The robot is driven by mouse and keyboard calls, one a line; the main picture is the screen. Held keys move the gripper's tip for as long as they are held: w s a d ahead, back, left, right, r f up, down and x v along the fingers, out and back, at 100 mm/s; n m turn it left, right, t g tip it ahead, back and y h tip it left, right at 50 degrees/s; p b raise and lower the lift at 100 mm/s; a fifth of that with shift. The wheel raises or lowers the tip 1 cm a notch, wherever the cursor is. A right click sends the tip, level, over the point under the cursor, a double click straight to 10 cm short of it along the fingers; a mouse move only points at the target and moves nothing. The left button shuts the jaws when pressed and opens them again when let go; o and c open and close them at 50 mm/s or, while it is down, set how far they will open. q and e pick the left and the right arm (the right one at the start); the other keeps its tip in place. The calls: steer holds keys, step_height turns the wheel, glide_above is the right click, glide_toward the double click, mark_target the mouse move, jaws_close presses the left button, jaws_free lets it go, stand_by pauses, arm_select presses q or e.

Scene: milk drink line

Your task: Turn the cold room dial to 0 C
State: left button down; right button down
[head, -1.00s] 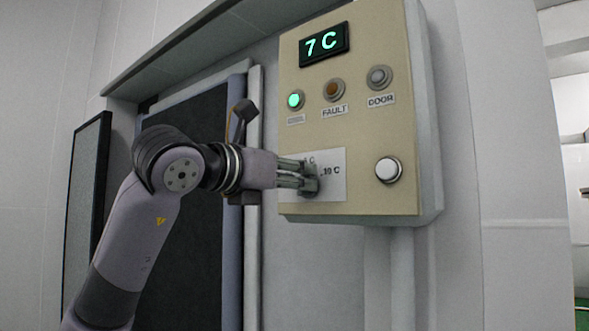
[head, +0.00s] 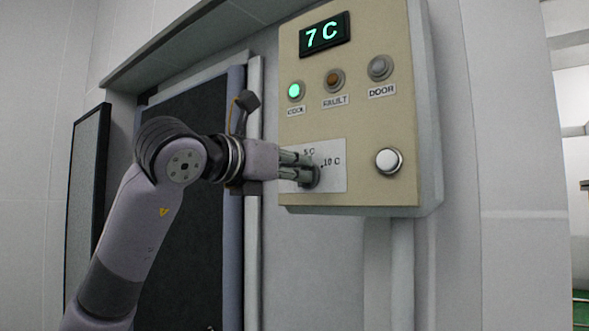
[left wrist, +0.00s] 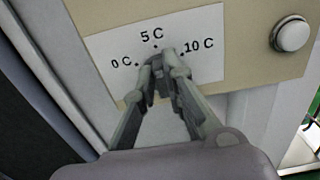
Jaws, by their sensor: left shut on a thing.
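The cold room dial (head: 313,178) is a small grey knob on a white scale plate (head: 335,180). The plate is marked 0 C, 5 C and 10 C, seen in full in the left wrist view (left wrist: 205,30). My left gripper (head: 305,168) is shut on the dial; its fingers meet just below the 5 C mark in the left wrist view (left wrist: 172,68). The fingers hide most of the dial, so its pointer cannot be made out. The display (head: 325,34) above reads 7 C in green. My right gripper is not in view.
The cream control box (head: 360,110) carries a lit green COOL lamp (head: 295,91), an unlit FAULT lamp (head: 334,79), a grey DOOR lamp (head: 379,67) and a white round button (head: 388,161). A dark door panel (head: 185,240) stands behind my left arm.

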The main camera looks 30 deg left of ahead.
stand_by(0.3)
arm_select(q)
steer(key=shift+a+f+n+b, duration=0.15)
steer(key=shift+n+b, duration=0.9)
steer(key=shift+n, duration=0.9)
steer(key=shift+a+f+n+b, duration=0.1)
steer(key=shift+n+b, duration=0.95)
steer(key=shift+n, duration=0.95)
steer(key=shift+a+f+n+b, duration=0.15)
steer(key=shift+n+b, duration=0.9)
steer(key=shift+n, duration=0.9)
steer(key=shift+r, duration=0.15)
steer(key=c, duration=1.7)
jaws_free()
steer(key=shift+o, duration=0.2)
